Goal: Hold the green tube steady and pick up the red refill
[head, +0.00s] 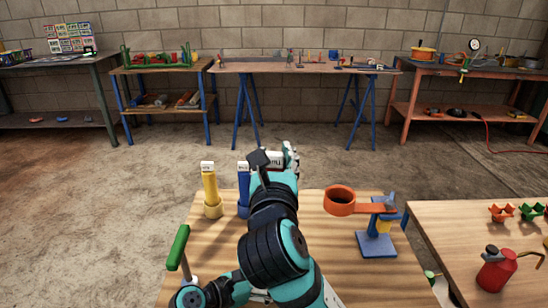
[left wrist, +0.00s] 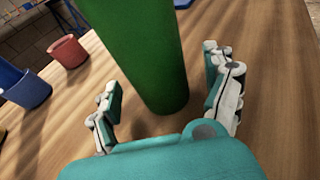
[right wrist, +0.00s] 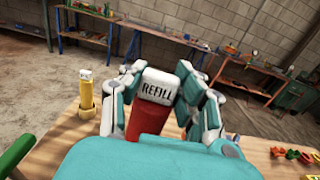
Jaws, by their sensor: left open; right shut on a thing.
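The red refill (right wrist: 147,122), with a white cap marked REFILL, is between the fingers of my right gripper (right wrist: 165,70) in the right wrist view. That gripper is shut on it. In the head view my right arm hides most of the refill. In the left wrist view the green tube (left wrist: 145,55) stands between the spread fingers of my left gripper (left wrist: 163,75), which is open. A red cup (left wrist: 68,52) on the table shows no refill in it.
A yellow refill (head: 210,186) stands in a yellow holder, with a blue refill (head: 243,182) beside it. An orange ring (head: 340,201) on a blue stand (head: 376,244) is to the right. A red can (head: 496,272) is on the right table.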

